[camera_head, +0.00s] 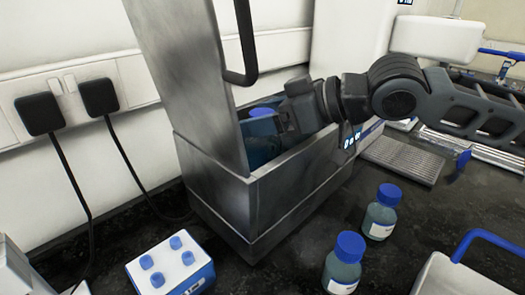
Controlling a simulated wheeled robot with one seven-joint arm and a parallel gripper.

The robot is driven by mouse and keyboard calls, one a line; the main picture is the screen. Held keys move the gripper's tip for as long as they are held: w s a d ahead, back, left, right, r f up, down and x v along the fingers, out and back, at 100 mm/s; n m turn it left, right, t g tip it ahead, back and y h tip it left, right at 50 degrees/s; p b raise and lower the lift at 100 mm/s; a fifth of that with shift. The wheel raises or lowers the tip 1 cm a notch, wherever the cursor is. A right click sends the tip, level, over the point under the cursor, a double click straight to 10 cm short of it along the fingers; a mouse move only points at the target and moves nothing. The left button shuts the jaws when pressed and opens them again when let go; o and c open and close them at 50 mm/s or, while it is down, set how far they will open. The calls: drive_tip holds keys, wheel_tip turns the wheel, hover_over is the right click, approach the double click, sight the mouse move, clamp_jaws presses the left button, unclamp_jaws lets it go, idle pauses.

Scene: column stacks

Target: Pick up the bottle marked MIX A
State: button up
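A bottle with a blue cap (262,112) stands inside an open metal box (290,205). Its body is partly hidden by the box wall and lid, and no label on it shows. My gripper (284,122) reaches in over the box from the right, right beside this bottle. Its fingertips are hidden or too dark to make out, so I cannot tell whether it is open or touches the bottle. Two more blue-capped bottles stand on the dark counter: one (380,216) right of the box, one (343,266) nearer. Their white labels are too small to read, so I cannot tell which is MIX A.
The box's raised metal lid (190,75) stands tall on the left, with a dark handle (245,45). A blue-and-white rack (172,267) with several blue caps stands front left. A grey ridged tray (403,160) lies at right. Black plugs and cables hang by the left wall.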

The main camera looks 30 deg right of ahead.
clamp_jaws()
idle(0.5)
